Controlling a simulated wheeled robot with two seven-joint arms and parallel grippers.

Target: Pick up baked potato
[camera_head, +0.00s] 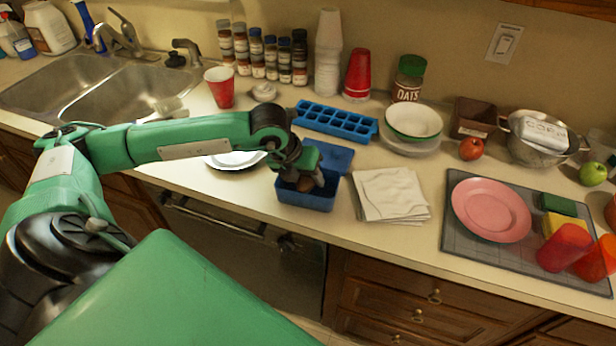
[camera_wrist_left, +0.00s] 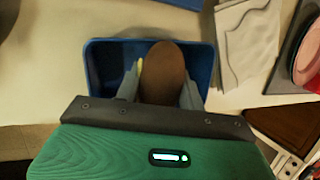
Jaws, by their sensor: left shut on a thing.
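The baked potato (camera_wrist_left: 164,72) is a brown oval thing in the left wrist view, between the two fingers of my left gripper (camera_wrist_left: 162,88). The gripper is shut on it. Both are over or inside a blue container (camera_wrist_left: 98,60) near the counter's front edge. In the head view my left gripper (camera_head: 306,182) reaches down into the blue container (camera_head: 312,200), and the potato is mostly hidden there. I cannot tell whether the potato touches the container's floor. My right gripper is not in view.
A blue lid (camera_head: 330,157) lies behind the container, with a blue ice tray (camera_head: 336,120) farther back. Folded napkins (camera_head: 392,195) lie to the right. A pink plate (camera_head: 490,210) sits on a grey mat (camera_head: 456,238). A white plate (camera_head: 228,161) is left, partly under my arm.

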